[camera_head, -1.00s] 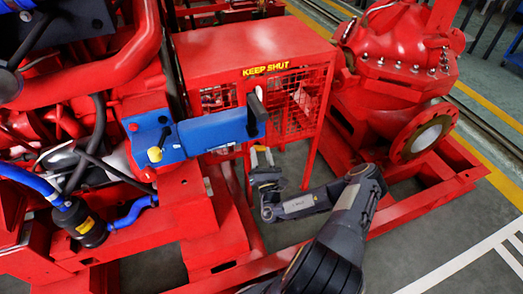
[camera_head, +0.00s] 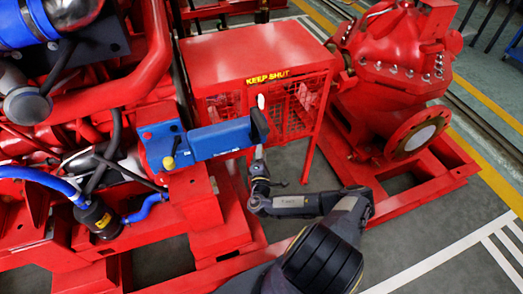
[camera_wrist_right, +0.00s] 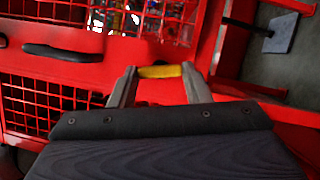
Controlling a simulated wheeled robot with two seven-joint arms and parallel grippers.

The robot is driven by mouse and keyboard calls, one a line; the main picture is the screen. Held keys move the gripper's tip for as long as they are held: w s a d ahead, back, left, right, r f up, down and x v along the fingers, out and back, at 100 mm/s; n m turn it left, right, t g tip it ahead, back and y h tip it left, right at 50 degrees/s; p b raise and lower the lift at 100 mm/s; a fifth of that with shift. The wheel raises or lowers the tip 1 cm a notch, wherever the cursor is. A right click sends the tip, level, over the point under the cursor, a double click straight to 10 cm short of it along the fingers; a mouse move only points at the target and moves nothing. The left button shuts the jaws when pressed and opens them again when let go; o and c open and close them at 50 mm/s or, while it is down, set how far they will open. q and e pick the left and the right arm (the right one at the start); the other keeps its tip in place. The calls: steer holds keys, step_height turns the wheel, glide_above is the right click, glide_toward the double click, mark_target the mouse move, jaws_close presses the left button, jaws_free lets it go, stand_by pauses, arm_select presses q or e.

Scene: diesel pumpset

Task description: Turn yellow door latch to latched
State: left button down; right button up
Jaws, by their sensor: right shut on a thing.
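The yellow door latch (camera_wrist_right: 160,71) shows in the right wrist view, on the red frame beside the mesh door. My right gripper (camera_wrist_right: 159,73) is shut on it, with one grey finger at each end of the yellow piece. In the head view my right gripper (camera_head: 259,154) is at the front of the red guard box (camera_head: 255,55), just below the end of a blue box. The latch itself cannot be made out there. My left gripper is not in view.
A black handle (camera_wrist_right: 62,52) sits on the mesh door, left of the latch. The blue box (camera_head: 220,138) juts out above my right gripper. A red pump (camera_head: 400,80) stands to the right on red base rails. Grey floor is free at the lower right.

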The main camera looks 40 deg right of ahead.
steer(key=shift+r+m+g+p, duration=0.1)
steer(key=shift+m+g+p, duration=0.5)
steer(key=shift+m+p, duration=0.6)
steer(key=shift+m, duration=0.4)
steer(key=o, duration=1)
steer(key=p+v, duration=0.1)
steer(key=v, duration=0.7)
steer(key=shift+r, duration=0.1)
